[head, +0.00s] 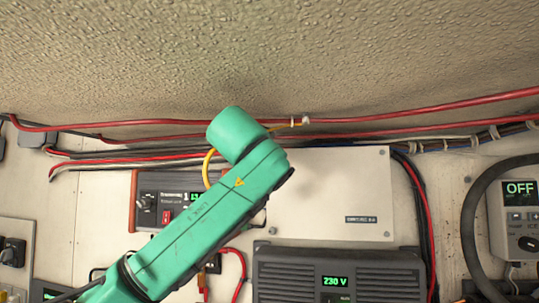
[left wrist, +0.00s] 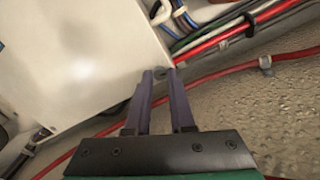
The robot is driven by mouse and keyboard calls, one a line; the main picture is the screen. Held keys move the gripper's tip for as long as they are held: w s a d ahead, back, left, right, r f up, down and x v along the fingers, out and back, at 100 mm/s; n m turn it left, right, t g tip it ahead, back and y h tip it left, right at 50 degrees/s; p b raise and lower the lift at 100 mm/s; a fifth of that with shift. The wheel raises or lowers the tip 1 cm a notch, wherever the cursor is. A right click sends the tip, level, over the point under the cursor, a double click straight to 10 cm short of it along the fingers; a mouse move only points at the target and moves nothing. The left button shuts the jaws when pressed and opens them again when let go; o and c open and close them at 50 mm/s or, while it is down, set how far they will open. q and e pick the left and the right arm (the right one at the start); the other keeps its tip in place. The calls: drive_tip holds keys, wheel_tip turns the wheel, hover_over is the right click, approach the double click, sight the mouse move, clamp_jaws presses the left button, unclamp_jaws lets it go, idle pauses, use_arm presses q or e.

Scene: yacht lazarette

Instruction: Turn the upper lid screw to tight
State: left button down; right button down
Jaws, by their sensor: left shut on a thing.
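The pale box lid (head: 330,195) is fixed to the back panel, below the textured hull liner. My green left arm crosses the head view from the lower left and hides its own gripper and the lid's upper left corner. In the left wrist view, my left gripper (left wrist: 161,76) is shut on the lid screw (left wrist: 160,73) at a corner of the pale lid (left wrist: 85,60). The fingertips stand on either side of the screw head. Its slot and any tightness mark are too small to read. Another lid screw (head: 382,153) shows at the upper right corner. My right gripper is not in view.
Red cables (head: 420,108) run along the liner just above the lid. A dark 230 V unit (head: 338,275) is below it. A control panel (head: 155,200) lies partly behind my arm. A device reading OFF (head: 518,215) and a thick black hose (head: 468,220) are at the right.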

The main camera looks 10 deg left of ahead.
use_arm(q)
drive_tip(key=shift+r+m, duration=0.2)
drive_tip(key=shift+m, duration=7.7)
drive_tip(key=shift+s+m, duration=0.1)
drive_tip(key=shift+m, duration=0.2)
drive_tip(key=c, duration=0.8)
unclamp_jaws()
drive_tip(key=shift+o, duration=0.2)
drive_tip(key=shift+w+a+f, duration=0.1)
drive_tip(key=shift+w+f, duration=0.05)
drive_tip(key=shift+w, duration=0.15)
drive_tip(key=shift+s, duration=0.1)
drive_tip(key=s+b, duration=0.8)
drive_tip(key=s, duration=0.6)
drive_tip(key=shift+s, duration=0.25)
